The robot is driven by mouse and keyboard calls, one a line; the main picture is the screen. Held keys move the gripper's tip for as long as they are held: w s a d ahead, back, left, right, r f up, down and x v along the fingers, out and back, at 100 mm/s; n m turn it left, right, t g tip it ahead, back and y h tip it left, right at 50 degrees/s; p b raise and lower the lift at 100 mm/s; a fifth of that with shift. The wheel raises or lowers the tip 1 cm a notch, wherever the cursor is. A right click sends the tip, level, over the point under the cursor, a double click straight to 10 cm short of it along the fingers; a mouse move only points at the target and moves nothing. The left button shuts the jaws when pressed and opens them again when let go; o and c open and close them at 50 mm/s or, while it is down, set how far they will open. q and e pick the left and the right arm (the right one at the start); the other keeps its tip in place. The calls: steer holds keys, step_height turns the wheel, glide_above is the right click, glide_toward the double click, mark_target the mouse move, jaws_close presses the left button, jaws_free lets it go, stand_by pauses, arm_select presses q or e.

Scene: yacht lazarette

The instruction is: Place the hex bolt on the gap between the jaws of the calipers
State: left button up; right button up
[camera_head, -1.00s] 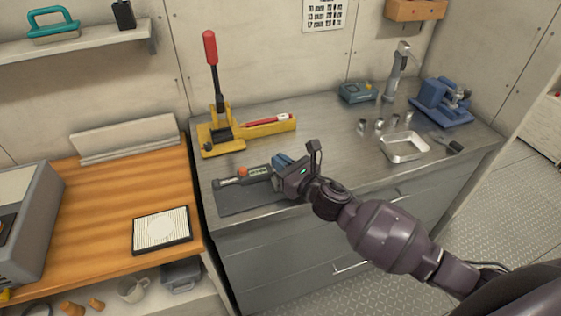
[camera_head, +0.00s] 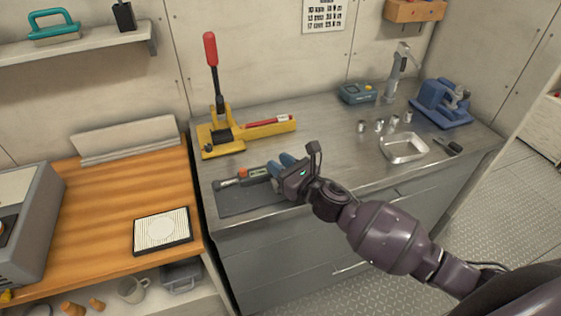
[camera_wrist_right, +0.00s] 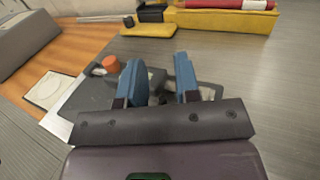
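The calipers (camera_head: 232,182) lie on a dark mat (camera_head: 235,204) at the left front of the steel bench. They have a grey display and an orange knob (camera_head: 243,172), which also shows in the wrist view (camera_wrist_right: 110,64). My right gripper (camera_head: 281,164) is low over the right end of the calipers. Its two blue fingers (camera_wrist_right: 160,82) are spread apart and point down toward the mat. A small dark piece (camera_wrist_right: 162,99) shows between them; I cannot tell if it is the hex bolt or part of the caliper jaws. My left gripper is not in view.
A yellow press (camera_head: 222,132) with a red-tipped lever stands behind the calipers. Several small metal cylinders (camera_head: 379,126), a shallow metal tray (camera_head: 405,148) and a blue vise (camera_head: 440,103) are to the right. The steel between the gripper and the tray is clear.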

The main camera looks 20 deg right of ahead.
steer(key=v, duration=1.2)
steer(key=shift+r+b, duration=0.25)
steer(key=shift+b, duration=0.1)
steer(key=s+d+f+n+g+h, duration=0.2)
steer(key=s+f+n, duration=0.6)
steer(key=n, duration=0.8)
steer(key=s+d+f+n+g+h, duration=0.2)
steer(key=s+f+n+h, duration=0.3)
steer(key=f+n, duration=0.5)
steer(key=s+d+n, duration=0.1)
steer(key=s+n, duration=0.1)
steer(key=n, duration=0.4)
steer(key=shift+s+d+g+h, duration=0.3)
steer(key=shift+s+h, duration=0.1)
